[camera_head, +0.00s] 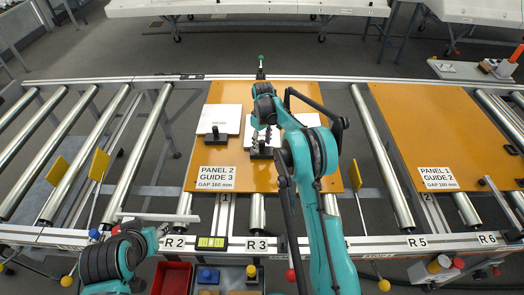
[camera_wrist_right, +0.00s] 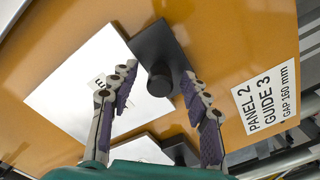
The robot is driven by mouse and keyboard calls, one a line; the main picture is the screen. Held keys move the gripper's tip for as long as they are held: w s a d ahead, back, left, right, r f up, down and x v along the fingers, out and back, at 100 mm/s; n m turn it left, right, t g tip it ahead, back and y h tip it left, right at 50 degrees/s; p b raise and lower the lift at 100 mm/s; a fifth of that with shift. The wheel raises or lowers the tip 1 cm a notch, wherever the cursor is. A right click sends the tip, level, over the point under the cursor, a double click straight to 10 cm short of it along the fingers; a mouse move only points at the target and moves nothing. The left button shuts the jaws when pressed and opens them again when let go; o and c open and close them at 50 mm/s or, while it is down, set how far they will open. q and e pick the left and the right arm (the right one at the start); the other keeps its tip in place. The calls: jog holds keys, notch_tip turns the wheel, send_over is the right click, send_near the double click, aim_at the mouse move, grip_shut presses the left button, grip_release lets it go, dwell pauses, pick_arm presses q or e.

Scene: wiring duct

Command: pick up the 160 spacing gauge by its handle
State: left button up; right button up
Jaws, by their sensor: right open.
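Two white plates with dark parts lie on the orange panel labelled PANEL 2, GUIDE 3, GAP 160 mm (camera_head: 300,176). The left plate (camera_head: 228,114) has a dark block (camera_head: 215,134) at its front. The right plate (camera_head: 307,120) is partly hidden by my right arm. In the right wrist view this plate (camera_wrist_right: 85,90) shows a letter E and a dark bar with a round black knob (camera_wrist_right: 160,79). The gauges' numbers are unreadable. My right gripper (camera_wrist_right: 157,80) is open, its fingers on either side of the knob. My left gripper's fingers are unclear at lower left.
A second orange panel (camera_head: 430,125) lies at right on the roller conveyor. Yellow flags (camera_head: 98,164) stand between the rollers. A green-topped post (camera_head: 261,66) stands behind the panel.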

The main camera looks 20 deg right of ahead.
jog(key=shift+f, duration=0.45)
jog(key=shift+r, duration=0.1)
grip_shut()
jog(key=shift+r, duration=0.1)
notch_tip(320, 180, up, 4)
jog(key=shift+r+p, duration=0.15)
jog(key=shift+p, duration=0.95)
jog(key=s+d+r+p, duration=0.2)
jog(key=s+r, duration=0.4)
jog(key=s, duration=0.5)
jog(key=shift+s+r+p, duration=0.2)
jog(key=shift+r+p, duration=0.05)
jog(key=shift+p, duration=0.25)
jog(key=shift+a, duration=0.1)
